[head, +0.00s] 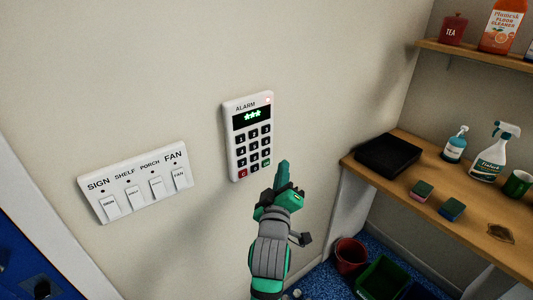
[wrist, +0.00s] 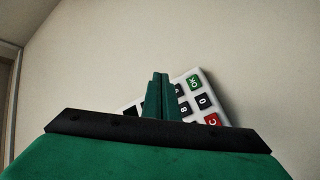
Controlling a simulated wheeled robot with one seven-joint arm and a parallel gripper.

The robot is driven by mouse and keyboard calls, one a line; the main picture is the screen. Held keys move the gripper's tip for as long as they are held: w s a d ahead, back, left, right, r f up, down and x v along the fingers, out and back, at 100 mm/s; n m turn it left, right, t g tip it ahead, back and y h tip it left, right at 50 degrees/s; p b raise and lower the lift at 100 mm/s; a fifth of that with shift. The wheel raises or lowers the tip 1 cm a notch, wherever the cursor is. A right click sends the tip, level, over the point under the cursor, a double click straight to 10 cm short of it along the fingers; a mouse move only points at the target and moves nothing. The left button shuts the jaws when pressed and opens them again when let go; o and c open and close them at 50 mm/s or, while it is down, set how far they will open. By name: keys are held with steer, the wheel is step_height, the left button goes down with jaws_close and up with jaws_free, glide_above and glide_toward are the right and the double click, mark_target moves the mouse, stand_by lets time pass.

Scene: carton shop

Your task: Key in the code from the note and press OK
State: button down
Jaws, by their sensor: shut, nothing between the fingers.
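The alarm keypad (head: 238,142) is a white panel on the wall with dark number keys, one red key and one green key. Its display (head: 252,114) shows several green asterisks. My gripper (head: 284,164) is shut and empty, just right of and below the keypad's lower right corner in the head view. In the wrist view the shut fingertips (wrist: 161,76) overlap the keypad. The green OK key (wrist: 194,82), the 0 key (wrist: 203,102) and the red C key (wrist: 212,120) show to their right. I cannot tell whether the fingers touch the panel. No note is visible.
A labelled switch panel (head: 134,184) is on the wall to the left. A wooden counter (head: 445,205) at the right holds a black tray (head: 388,155), sponges, bottles and a green mug (head: 518,183). A red bucket (head: 350,256) and a green crate (head: 382,277) stand on the floor.

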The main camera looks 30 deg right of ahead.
steer(key=shift+w+a, duration=0.2)
steer(key=shift+w, duration=2.1)
stand_by(0.4)
steer(key=shift+w, duration=0.4)
steer(key=shift+w, duration=0.35)
stand_by(0.8)
steer(key=shift+s, duration=0.8)
steer(key=shift+s, duration=0.1)
steer(key=shift+s+d, duration=0.2)
steer(key=shift+s, duration=2.2)
steer(key=shift+w, duration=0.1)
